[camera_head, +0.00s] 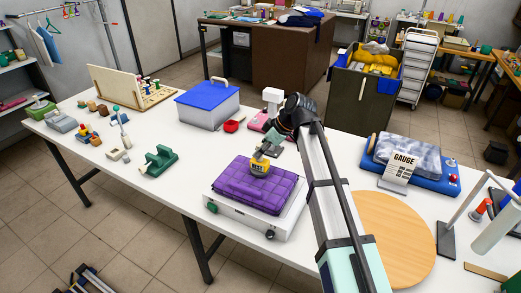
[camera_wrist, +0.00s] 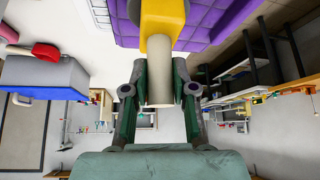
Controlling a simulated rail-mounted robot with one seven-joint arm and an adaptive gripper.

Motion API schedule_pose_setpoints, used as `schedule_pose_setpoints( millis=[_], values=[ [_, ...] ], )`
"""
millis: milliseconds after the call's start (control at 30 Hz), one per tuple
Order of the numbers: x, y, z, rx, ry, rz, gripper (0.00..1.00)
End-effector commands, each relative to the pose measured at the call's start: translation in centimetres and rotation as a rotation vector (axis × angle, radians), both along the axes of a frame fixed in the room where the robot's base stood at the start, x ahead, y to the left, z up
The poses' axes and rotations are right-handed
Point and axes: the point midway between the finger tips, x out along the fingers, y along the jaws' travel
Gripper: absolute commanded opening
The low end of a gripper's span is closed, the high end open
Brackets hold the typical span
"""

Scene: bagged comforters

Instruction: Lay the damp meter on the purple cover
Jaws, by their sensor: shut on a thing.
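The purple quilted cover (camera_head: 262,192) lies on a low white box-like unit (camera_head: 245,220) near the middle of the table. The damp meter (camera_head: 260,167) has a yellow body and is over the cover's back middle part. My gripper (camera_head: 268,150) comes from behind and above it. In the wrist view, my gripper (camera_wrist: 158,88) is shut on the meter's pale handle, with the yellow body (camera_wrist: 157,50) beyond the fingers. The purple cover (camera_wrist: 205,22) shows at the top of that view. I cannot tell whether the meter touches the cover.
A blue-lidded box (camera_head: 208,105) and a red bowl (camera_head: 231,126) stand behind on the white table. A round wooden board (camera_head: 390,240) and a blue device with a gauge card (camera_head: 400,168) are to the right. Several small items lie on the left.

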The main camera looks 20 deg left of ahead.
Motion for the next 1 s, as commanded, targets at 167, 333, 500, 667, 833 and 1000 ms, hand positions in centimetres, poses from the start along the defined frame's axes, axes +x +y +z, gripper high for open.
schedule_pose_setpoints(
  millis=[167, 333, 500, 667, 833, 1000],
  values=[
    [0.01, 0.01, -0.28, 0.001, 0.0, 0.0, 0.0],
    [0.01, 0.01, -0.51, 0.001, 0.0, 0.0, 0.0],
    [0.01, 0.01, -0.73, 0.001, 0.0, 0.0, 0.0],
    [0.01, 0.01, -0.72, 0.001, 0.0, 0.0, 0.55],
    [0.01, 0.01, -0.72, 0.0, 0.0, 0.0, 0.55],
    [0.01, -0.01, -0.76, 0.0, 0.0, 0.0, 0.89]
  ],
)
